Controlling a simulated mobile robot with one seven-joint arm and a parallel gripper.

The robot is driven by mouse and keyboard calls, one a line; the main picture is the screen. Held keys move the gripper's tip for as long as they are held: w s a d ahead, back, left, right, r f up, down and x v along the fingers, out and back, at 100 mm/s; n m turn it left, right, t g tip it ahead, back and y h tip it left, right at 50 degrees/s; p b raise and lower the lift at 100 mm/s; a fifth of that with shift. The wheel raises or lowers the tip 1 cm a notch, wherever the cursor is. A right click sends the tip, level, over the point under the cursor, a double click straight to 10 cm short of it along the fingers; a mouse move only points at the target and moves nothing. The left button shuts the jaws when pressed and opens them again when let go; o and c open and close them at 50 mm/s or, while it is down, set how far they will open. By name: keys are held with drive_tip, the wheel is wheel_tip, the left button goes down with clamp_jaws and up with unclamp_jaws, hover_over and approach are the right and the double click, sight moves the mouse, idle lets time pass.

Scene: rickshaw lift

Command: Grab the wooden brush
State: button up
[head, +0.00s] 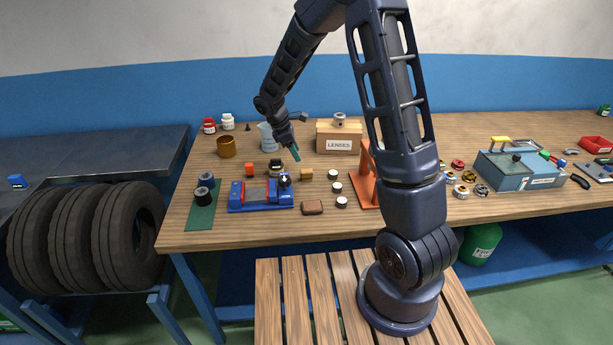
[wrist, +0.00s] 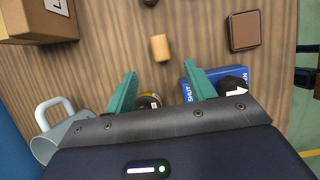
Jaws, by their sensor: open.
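A brown rounded block with a dark edge (head: 312,207), which looks like the wooden brush, lies flat near the front edge of the workbench. In the wrist view it (wrist: 244,31) is at the upper right, ahead of the fingers and off to one side. A smaller tan wooden piece (head: 306,174) lies farther back; in the wrist view it (wrist: 160,47) is just beyond the gap between the fingers. My gripper (head: 295,153) is above the bench, behind the brush. Its teal fingers (wrist: 161,84) are apart, with nothing held between them.
A LENSES box (head: 339,139) and a grey jug (head: 266,137) stand behind. Bare wood surrounds the brush.

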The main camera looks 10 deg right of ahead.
sight(306, 170)
drive_tip(key=shift+x, duration=5.5)
drive_tip(key=shift+d, duration=0.1)
drive_tip(key=c, duration=1.1)
